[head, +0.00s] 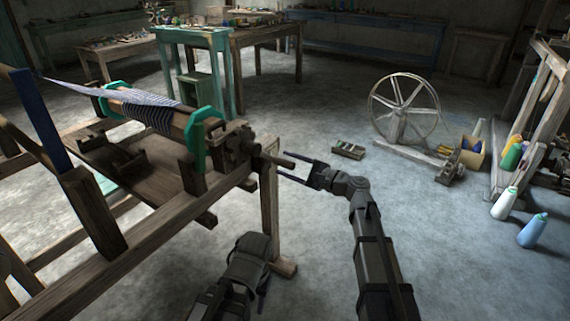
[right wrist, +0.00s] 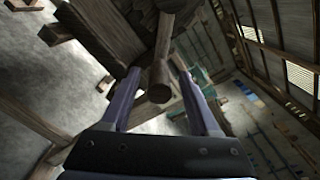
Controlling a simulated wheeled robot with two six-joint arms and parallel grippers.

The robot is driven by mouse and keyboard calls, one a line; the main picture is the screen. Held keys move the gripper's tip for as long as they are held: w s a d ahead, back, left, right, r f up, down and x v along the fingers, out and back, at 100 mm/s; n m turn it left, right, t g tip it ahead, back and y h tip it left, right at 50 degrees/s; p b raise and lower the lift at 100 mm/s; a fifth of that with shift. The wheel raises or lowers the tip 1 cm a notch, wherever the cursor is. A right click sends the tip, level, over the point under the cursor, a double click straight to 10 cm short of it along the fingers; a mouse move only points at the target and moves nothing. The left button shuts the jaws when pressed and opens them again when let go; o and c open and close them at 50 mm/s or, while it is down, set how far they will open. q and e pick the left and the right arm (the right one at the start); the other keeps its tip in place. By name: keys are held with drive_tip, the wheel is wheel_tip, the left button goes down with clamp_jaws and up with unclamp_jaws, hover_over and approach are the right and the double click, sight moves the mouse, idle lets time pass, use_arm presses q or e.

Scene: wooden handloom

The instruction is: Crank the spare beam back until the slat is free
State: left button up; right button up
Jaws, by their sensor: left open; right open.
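The beam (head: 178,119) lies between two green end flanges (head: 197,140) on the loom at left, with striped blue-white cloth (head: 150,112) running over it. I cannot make out the slat. A wooden crank (head: 240,147) sits at the beam's right end; its peg handle (head: 273,160) points right. My right gripper (head: 289,168) is open around or just off the handle's end. In the right wrist view the handle (right wrist: 158,88) shows between the spread fingers (right wrist: 158,100), not gripped. My left gripper (head: 262,287) is low, in front of the loom, away from the crank; its fingers are mostly hidden.
The loom's frame rail (head: 150,232) and post (head: 270,205) stand close to both arms.

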drive_tip(key=v, duration=0.6)
drive_tip(key=shift+s+d, duration=0.25)
